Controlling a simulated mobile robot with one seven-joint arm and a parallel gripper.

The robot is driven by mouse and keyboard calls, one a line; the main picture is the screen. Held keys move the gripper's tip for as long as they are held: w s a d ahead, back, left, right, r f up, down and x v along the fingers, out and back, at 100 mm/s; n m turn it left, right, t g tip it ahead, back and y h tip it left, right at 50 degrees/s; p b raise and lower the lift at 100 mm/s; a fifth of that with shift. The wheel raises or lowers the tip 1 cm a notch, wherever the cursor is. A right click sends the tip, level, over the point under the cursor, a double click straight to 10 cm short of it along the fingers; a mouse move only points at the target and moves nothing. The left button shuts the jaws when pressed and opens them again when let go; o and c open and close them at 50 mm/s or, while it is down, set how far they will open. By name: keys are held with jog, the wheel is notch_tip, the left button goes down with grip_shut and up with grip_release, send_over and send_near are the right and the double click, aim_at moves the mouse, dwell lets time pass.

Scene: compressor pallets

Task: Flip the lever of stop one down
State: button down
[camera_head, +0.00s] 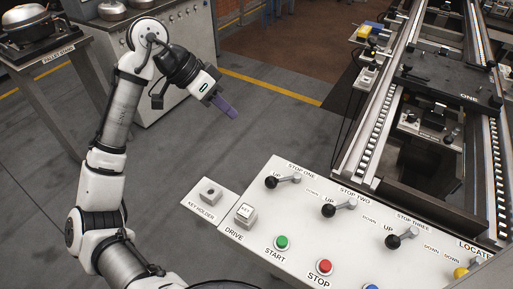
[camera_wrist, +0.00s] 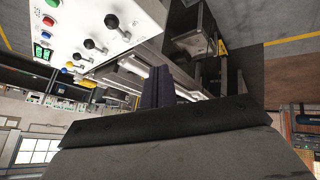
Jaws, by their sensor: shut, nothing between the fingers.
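The stop one lever (camera_head: 271,182) has a black ball knob on a grey arm, on the white control panel (camera_head: 262,222). Its knob lies to the left, on the side of the UP label, away from DOWN. My gripper (camera_head: 231,110) is up and to the left of it, over open floor, well apart from the panel. Its dark purple fingers are shut and empty; they also show in the wrist view (camera_wrist: 165,86). The wrist view shows a white panel with black-knobbed levers at upper left; I cannot tell which is stop one.
The stop two lever (camera_head: 328,210) and stop three lever (camera_head: 392,241) stand right of stop one, with knobs to the left. Green (camera_head: 282,243) and red (camera_head: 324,266) buttons line the front. A key holder (camera_head: 210,193) sits at left. The conveyor (camera_head: 375,125) lies behind.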

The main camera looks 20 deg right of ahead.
jog(key=shift+s+a+f+m+g+y, duration=0.2)
jog(key=shift+s+a+f+g+y, duration=0.15)
jog(key=shift+s+f+g+y, duration=0.15)
jog(key=shift+s+a+f+m+g+y, duration=0.2)
jog(key=shift+s+a+f+g+y, duration=0.1)
jog(key=shift+s+f+g+y, duration=0.15)
send_near(281, 179)
jog(key=w+f, duration=0.4)
jog(key=f, duration=0.1)
jog(key=s, duration=0.2)
jog(key=shift+s+a+f+p, duration=0.1)
jog(key=shift+s+f+p, duration=0.05)
jog(key=shift+s+p, duration=0.2)
jog(key=shift+s+f, duration=0.2)
jog(key=shift+s, duration=0.35)
